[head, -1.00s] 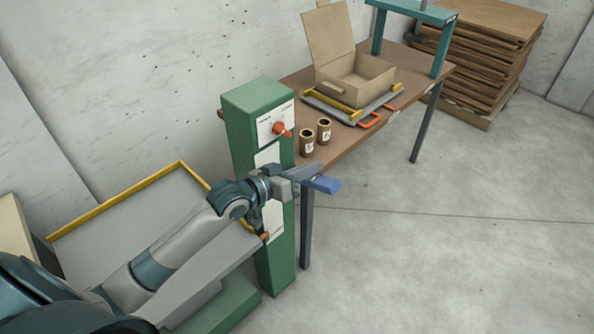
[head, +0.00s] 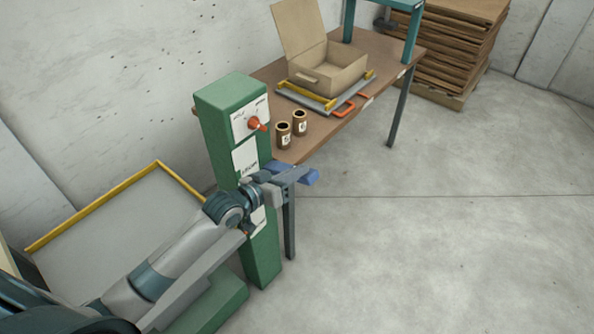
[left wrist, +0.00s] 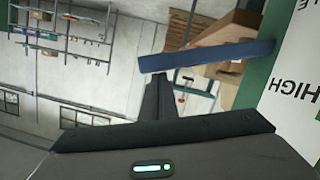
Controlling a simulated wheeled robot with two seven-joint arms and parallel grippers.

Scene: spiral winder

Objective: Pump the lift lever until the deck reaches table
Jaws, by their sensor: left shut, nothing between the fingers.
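The green lift post (head: 232,115) stands at the near end of the table (head: 330,130). The grey deck (head: 120,235) with a yellow rim lies left of the post, below the tabletop. A blue bar (head: 310,177), apparently the lift lever, sticks out at the post's front. It also crosses the left wrist view (left wrist: 205,58). My left gripper (head: 296,172) is shut and empty, right by the bar and partly overlapping it. Whether they touch is unclear. In the left wrist view the dark fingers (left wrist: 158,100) are together. My right gripper is out of view.
An open cardboard box (head: 328,70) rests on a yellow-edged tray (head: 318,100) on the table, with two brown cans (head: 291,128) nearby. An orange knob (head: 257,124) is on the post. Stacked brown sheets (head: 455,50) stand behind. The floor at right is clear.

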